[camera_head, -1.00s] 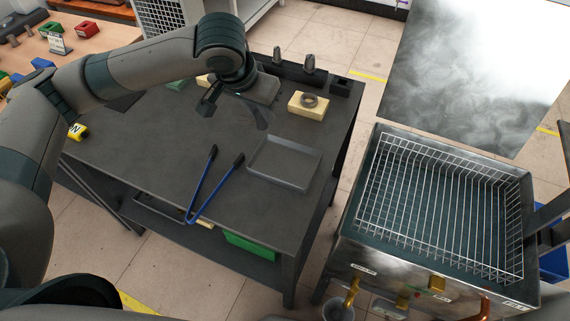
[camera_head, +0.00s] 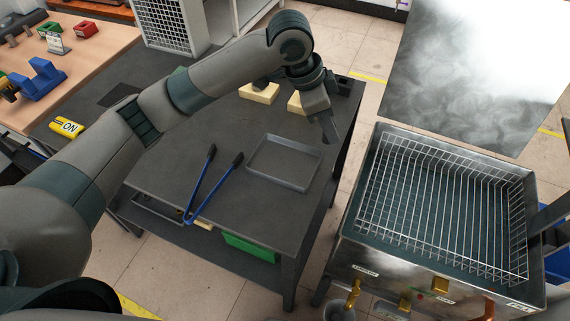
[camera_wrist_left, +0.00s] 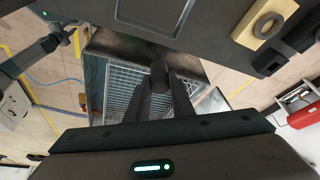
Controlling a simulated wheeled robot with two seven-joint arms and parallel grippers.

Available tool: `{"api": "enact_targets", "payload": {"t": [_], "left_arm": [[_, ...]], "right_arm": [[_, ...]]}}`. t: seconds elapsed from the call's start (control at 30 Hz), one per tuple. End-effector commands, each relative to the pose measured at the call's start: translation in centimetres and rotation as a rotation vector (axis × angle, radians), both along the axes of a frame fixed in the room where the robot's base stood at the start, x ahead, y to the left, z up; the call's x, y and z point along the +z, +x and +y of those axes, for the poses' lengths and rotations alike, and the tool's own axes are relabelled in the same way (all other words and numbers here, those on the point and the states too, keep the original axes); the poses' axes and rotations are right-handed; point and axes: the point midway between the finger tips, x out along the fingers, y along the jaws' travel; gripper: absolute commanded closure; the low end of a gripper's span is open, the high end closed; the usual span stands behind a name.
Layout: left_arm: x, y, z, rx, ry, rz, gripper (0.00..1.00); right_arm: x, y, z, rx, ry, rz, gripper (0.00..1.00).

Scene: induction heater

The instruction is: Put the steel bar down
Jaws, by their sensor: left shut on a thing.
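My left gripper (camera_head: 324,108) is over the right edge of the dark workbench, behind and right of the shallow grey tray (camera_head: 318,170). It is shut on a dark, narrow piece that I take for the steel bar (camera_head: 331,129), which points down, apart from the tray. In the left wrist view the bar (camera_wrist_left: 158,75) is a dark, rounded end between the gripper's fingers (camera_wrist_left: 163,98). Most of the bar is hidden by the fingers. The tray looks empty.
Blue-handled tongs (camera_head: 207,185) lie left of the tray. Yellow blocks (camera_head: 259,93) stand at the bench's back edge. A wire basket (camera_head: 440,205) sits in a metal tank (camera_head: 355,250) to the right, across a floor gap. Steam shows behind it.

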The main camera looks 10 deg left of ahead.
Motion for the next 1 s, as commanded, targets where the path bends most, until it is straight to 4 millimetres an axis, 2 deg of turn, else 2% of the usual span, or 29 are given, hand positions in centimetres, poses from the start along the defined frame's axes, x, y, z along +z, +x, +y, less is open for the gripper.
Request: {"api": "enact_targets", "payload": {"t": [0.2,0.67,0.87,1.0], "left_arm": [[-0.2,-0.1,-1.6,-0.098,0.0,-0.001,1.0],[-0.3,-0.1,-1.6,-0.111,0.001,-0.001,1.0],[-1.1,-0.2,0.1,-0.109,0.001,0.0,1.0],[-2.4,-0.3,2.4,-0.106,0.002,0.003,1.0]], "right_arm": [[-0.1,0.1,-0.1,0.001,-0.001,-0.002,0.69],[-0.1,-0.2,-0.1,0.001,-0.001,0.003,0.69],[0.3,-0.9,-0.2,0.001,-0.004,0.019,0.69],[0.9,-2.3,-0.5,-0.002,-0.011,0.05,0.69]]}}
